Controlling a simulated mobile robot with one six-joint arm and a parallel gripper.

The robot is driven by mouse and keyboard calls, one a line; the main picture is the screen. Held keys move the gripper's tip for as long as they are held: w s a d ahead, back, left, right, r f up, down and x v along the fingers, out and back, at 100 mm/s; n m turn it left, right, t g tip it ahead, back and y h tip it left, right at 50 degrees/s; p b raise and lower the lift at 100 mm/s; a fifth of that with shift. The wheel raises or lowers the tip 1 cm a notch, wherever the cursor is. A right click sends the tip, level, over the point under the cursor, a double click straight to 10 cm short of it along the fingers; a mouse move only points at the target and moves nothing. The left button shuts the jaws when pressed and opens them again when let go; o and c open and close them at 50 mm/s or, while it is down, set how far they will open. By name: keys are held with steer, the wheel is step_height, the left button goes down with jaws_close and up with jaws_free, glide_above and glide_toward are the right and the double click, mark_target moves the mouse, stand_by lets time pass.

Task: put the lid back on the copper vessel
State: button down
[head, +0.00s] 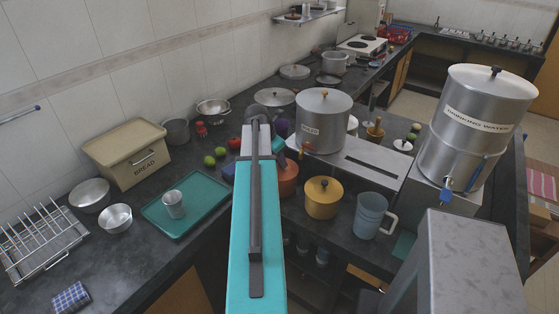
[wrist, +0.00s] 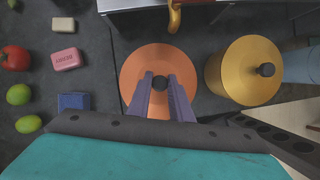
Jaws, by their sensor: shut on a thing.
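The copper vessel (head: 289,182) stands on the dark counter in the head view, partly hidden behind my arm. In the wrist view its round copper lid (wrist: 135,75) with a dark knob (wrist: 160,83) fills the middle. My gripper (wrist: 160,80) has its two purple-grey fingers closed on the knob. The lid appears centred over the vessel and hides its rim from above. I cannot tell whether the lid rests on the rim or hangs just above it.
A yellow lidded pot (head: 324,199) stands close to the right of the copper vessel, with a blue jug (head: 371,215) beyond. The steel boiler's tap (wrist: 174,17) hangs close behind. A red tomato (wrist: 14,58), limes (wrist: 19,95), a pink soap bar (wrist: 66,59) and a blue block (wrist: 74,102) lie left.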

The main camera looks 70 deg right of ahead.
steer(key=c, duration=1)
jaws_free()
steer(key=shift+r, duration=0.15)
steer(key=shift+r+p, duration=2.8)
steer(key=shift+r, duration=0.55)
steer(key=shift+c, duration=0.6)
jaws_close()
steer(key=shift+f+b, duration=0.95)
steer(key=shift+f, duration=1.55)
